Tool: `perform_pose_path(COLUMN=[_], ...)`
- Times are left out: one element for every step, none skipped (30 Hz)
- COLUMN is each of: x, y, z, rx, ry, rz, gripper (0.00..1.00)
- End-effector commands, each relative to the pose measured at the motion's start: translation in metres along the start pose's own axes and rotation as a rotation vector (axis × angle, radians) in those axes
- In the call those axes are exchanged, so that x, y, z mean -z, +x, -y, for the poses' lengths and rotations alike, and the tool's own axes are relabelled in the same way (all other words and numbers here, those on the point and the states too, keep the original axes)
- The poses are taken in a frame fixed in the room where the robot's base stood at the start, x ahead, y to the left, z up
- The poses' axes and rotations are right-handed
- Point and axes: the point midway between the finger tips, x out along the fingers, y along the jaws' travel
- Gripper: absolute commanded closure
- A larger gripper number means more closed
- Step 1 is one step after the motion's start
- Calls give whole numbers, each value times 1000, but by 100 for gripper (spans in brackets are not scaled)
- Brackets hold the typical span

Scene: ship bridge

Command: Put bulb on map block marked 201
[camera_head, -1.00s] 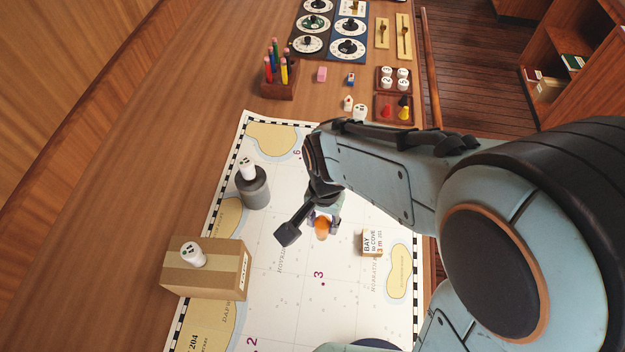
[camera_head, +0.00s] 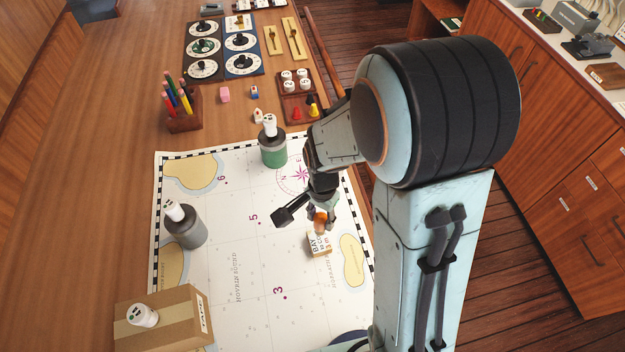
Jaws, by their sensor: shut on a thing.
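My gripper (camera_head: 322,208) is shut on a small orange-brown, rounded thing, which looks like the bulb (camera_head: 320,221). It holds the bulb over the right part of the white chart (camera_head: 215,262). Just below the bulb in the picture is a small tan block with a printed label (camera_head: 319,245), reading "BAY to COVE" with a line too small to read. I cannot tell whether the bulb touches that block. No marking 201 is legible now. My arm hides part of the chart's right side.
A grey canister (camera_head: 186,230) and a cardboard box (camera_head: 180,318), each with a white piece on top, stand at the chart's left. A green canister (camera_head: 273,152) stands at its top edge. A pencil holder (camera_head: 184,124) is beyond. The chart's middle is clear.

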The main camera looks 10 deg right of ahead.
Motion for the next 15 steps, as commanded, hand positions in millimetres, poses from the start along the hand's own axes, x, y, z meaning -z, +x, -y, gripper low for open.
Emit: perform_pose_path(x=[-1,-1,-1,-1,-1,-1,-1,-1,-1,-1,-1,-1,0,0,0], y=[6,9,16,20,26,31,35,38,41,42,42,42,41,41,41], z=[-1,-1,-1,-1,-1,-1,-1,-1,0,0,0,0,0,0,0], rx=[-3,-3,-5,-4,-5,-5,-3,-3,-2,-1,0,0,1,1,1], ry=[-1,-1,-1,-1,-1,-2,-2,-2,-2,-2,-2,-2,-2,-2,-2], rz=[3,2,4,3,4,4,3,2,1,0,0,-1,-1,-1,-1], gripper=[90,90,90,90,90,90,90,90,90,90,90,90,90,90,90])
